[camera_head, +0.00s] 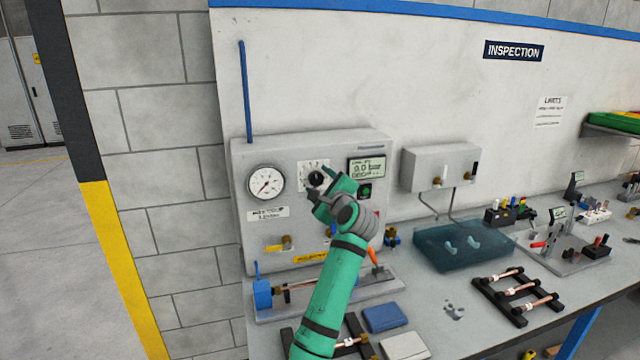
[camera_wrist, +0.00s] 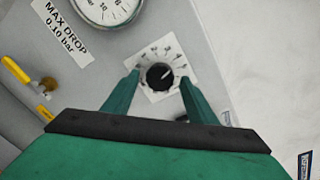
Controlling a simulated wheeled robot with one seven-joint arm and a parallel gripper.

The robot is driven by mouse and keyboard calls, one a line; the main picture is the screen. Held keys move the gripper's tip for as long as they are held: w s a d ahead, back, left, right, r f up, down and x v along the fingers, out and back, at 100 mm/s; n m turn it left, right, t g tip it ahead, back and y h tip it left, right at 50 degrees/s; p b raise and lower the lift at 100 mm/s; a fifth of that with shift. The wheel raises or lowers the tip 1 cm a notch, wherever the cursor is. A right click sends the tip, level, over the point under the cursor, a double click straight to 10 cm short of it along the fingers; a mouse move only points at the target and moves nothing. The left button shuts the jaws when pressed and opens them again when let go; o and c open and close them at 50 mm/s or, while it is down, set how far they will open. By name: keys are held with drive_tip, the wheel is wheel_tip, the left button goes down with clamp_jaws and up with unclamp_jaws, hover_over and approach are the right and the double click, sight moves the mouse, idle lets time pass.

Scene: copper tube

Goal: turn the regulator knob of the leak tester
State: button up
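The leak tester (camera_head: 240,225) is a grey box against the wall with a round gauge (camera_head: 265,182), a small display (camera_head: 367,167) and a black regulator knob (camera_head: 316,178) on a white dial plate. In the wrist view the knob (camera_wrist: 159,76) lies between and a little beyond my two green fingers. My gripper (camera_head: 318,192) is at the front of the panel, just below the knob. In the wrist view my gripper (camera_wrist: 155,93) is open, with clear gaps on both sides of the knob. I see no contact with the knob.
A yellow-handled valve (camera_head: 277,247) sits low on the panel, left of my arm. A blue clamp fixture (camera_head: 263,294) stands on the bench below. To the right are a grey wall box (camera_head: 440,167) and a teal water tray (camera_head: 465,248).

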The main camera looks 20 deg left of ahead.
drive_tip(key=shift+s+d, duration=0.35)
drive_tip(key=shift+d, duration=0.05)
drive_tip(key=v, duration=0.9)
drive_tip(key=shift+s, duration=0.4)
